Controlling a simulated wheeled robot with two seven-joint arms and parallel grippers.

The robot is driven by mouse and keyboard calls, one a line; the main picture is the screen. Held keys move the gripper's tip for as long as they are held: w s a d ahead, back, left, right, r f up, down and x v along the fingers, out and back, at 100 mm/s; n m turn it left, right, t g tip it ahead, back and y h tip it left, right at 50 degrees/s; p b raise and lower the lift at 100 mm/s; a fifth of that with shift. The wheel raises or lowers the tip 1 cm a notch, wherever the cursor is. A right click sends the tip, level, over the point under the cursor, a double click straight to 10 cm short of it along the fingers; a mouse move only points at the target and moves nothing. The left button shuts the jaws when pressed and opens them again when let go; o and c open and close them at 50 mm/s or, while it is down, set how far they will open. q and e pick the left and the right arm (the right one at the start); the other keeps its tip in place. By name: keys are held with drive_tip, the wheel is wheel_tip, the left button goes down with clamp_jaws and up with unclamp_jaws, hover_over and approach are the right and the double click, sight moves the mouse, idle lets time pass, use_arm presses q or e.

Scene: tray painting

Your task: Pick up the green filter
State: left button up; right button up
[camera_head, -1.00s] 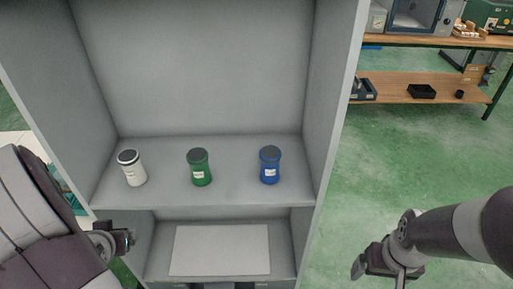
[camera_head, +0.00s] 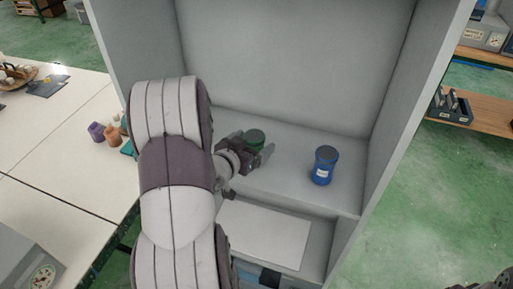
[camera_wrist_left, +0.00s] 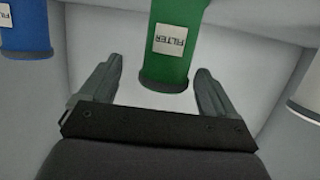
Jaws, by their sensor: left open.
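The green filter (camera_head: 255,136) stands on the upper shelf of the grey cabinet, partly hidden by my left gripper (camera_head: 248,148). In the left wrist view the green filter (camera_wrist_left: 174,45), with a white label, is between the two spread fingers of my left gripper (camera_wrist_left: 160,70). The fingers are open, with a gap showing on each side of the filter. At the bottom right corner of the head view, a dark part of my right gripper (camera_head: 492,281) just shows; its fingers cannot be made out.
A blue filter (camera_head: 324,166) stands to the right on the same shelf. A white container (camera_wrist_left: 306,88) shows at the right edge of the wrist view; my left arm hides it in the head view. Cabinet side walls (camera_head: 412,85) bound the shelf. A white table (camera_head: 60,150) is at left.

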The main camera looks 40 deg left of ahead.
sight(258, 136)
use_arm(q)
drive_tip(key=x, duration=0.4)
drive_tip(key=shift+w+a, duration=0.15)
drive_tip(key=shift+a, duration=0.15)
drive_tip(key=shift+r, duration=0.15)
drive_tip(key=c, duration=1.1)
drive_tip(key=shift+c, duration=0.2)
